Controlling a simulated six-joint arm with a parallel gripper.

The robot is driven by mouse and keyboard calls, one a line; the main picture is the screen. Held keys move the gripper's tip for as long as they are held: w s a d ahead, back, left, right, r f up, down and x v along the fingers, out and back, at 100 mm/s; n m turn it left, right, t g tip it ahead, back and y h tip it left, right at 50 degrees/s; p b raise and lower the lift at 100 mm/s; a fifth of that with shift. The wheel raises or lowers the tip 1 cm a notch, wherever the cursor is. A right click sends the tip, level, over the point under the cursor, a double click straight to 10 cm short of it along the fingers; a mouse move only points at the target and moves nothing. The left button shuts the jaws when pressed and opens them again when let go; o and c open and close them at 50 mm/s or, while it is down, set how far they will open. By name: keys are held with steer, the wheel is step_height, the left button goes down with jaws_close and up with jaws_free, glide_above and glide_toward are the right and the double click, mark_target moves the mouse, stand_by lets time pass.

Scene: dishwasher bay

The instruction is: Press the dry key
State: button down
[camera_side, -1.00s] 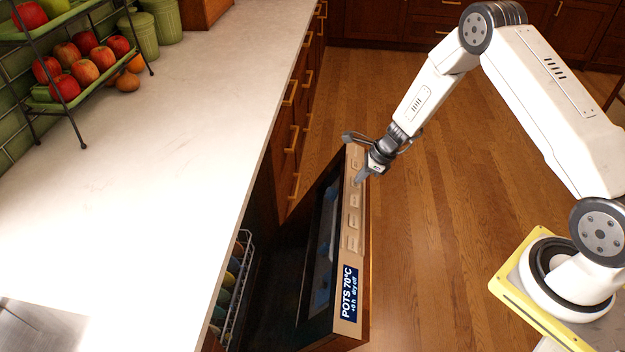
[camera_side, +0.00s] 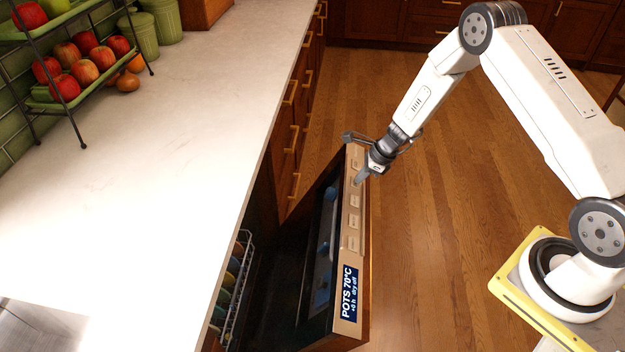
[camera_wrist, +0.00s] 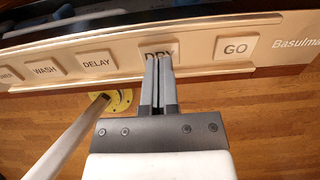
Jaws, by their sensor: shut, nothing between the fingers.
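In the wrist view the dry key (camera_wrist: 157,49) is a raised beige key lettered DRY, partly hidden behind my fingertips. My gripper (camera_wrist: 158,57) is shut and empty, its tips over the lower part of that key; I cannot tell whether they touch it. In the side view my gripper (camera_side: 359,182) points down at the upper part of the beige control panel (camera_side: 351,243) on the tilted-open dishwasher door. The panel's display (camera_side: 348,293) reads POTS 70°C, with "+0 h" and "dry off" beneath.
The GO key (camera_wrist: 235,48) is right of the dry key, and the DELAY key (camera_wrist: 97,63) and WASH key (camera_wrist: 45,69) are left. The white counter (camera_side: 150,190) runs beside the open door. A dish rack (camera_side: 236,290) shows inside. Open wooden floor (camera_side: 430,220) lies to the right.

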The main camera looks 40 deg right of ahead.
steer(key=shift+w+a+f, duration=0.15)
steer(key=shift+w+f, duration=0.05)
steer(key=shift+f, duration=0.25)
stand_by(0.4)
steer(key=shift+r, duration=0.1)
steer(key=shift+v, duration=2.9)
steer(key=shift+s, duration=0.1)
steer(key=s+a+r+n+h, duration=0.2)
steer(key=s+a+r+n, duration=0.2)
steer(key=s+r+n, duration=0.4)
steer(key=s+a+r+n+g+h, duration=0.1)
steer(key=s+a+r+n, duration=0.4)
steer(key=n, duration=1.4)
steer(key=s+r, duration=0.3)
steer(key=s, duration=0.3)
steer(key=shift+r+h, duration=0.4)
